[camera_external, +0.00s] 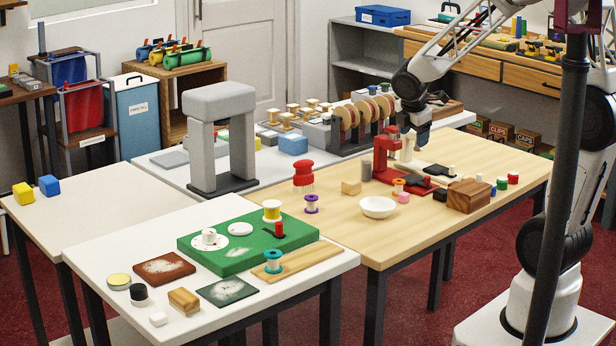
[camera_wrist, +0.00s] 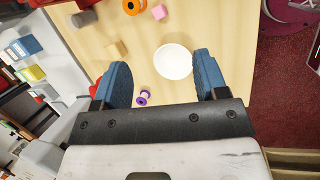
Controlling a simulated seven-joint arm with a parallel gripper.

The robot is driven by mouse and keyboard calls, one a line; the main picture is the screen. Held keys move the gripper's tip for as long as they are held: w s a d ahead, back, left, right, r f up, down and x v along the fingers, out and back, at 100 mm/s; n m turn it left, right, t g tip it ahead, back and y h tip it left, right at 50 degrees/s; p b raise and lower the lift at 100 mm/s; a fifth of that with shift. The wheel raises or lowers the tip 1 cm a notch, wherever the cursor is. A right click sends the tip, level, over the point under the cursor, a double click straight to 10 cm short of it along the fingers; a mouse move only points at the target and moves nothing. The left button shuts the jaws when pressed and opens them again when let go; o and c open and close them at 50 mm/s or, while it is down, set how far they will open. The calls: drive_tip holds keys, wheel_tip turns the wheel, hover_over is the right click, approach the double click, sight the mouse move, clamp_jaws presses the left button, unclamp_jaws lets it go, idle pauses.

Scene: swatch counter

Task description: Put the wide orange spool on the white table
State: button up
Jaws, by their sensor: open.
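The orange spool (camera_external: 399,184) stands on the wooden table beside a red machine, behind the white bowl. My gripper (camera_external: 416,138) hangs above the far side of the wooden table, apart from the spool. In the wrist view my gripper (camera_wrist: 160,68) has its blue fingers wide apart with nothing held between them. A white table (camera_external: 95,238) stands at the front left; other white tabletops lie at the far left and behind.
A white bowl (camera_external: 378,207), pink block (camera_external: 403,197), purple spool (camera_external: 311,204) and wooden box (camera_external: 468,195) are around the orange spool. The front white table holds a green board (camera_external: 205,262), a teal spool (camera_external: 273,261) and small items. A tall grey arch (camera_external: 196,150) stands behind.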

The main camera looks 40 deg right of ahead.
drive_tip(key=s+a+r+m+y, duration=0.1)
drive_tip(key=s+a+r+m, duration=0.1)
drive_tip(key=s+m, duration=0.3)
drive_tip(key=s+a+r+m+y, duration=0.1)
drive_tip(key=s+a+r+m, duration=0.2)
drive_tip(key=s, duration=0.7)
drive_tip(key=s+a+r+m+y, duration=0.1)
drive_tip(key=s+a+r+m, duration=0.2)
drive_tip(key=s+r+m, duration=0.2)
drive_tip(key=s+m, duration=0.3)
drive_tip(key=shift+r+t, duration=0.2)
drive_tip(key=shift+t, duration=0.1)
drive_tip(key=shift+o, duration=0.5)
drive_tip(key=m+g, duration=0.3)
drive_tip(key=m, duration=1)
hover_over(399, 181)
wheel_tip(399, 181, down, 22)
drive_tip(key=shift+s+r, duration=0.15)
drive_tip(key=shift+r, duration=0.05)
drive_tip(key=shift+f, duration=0.2)
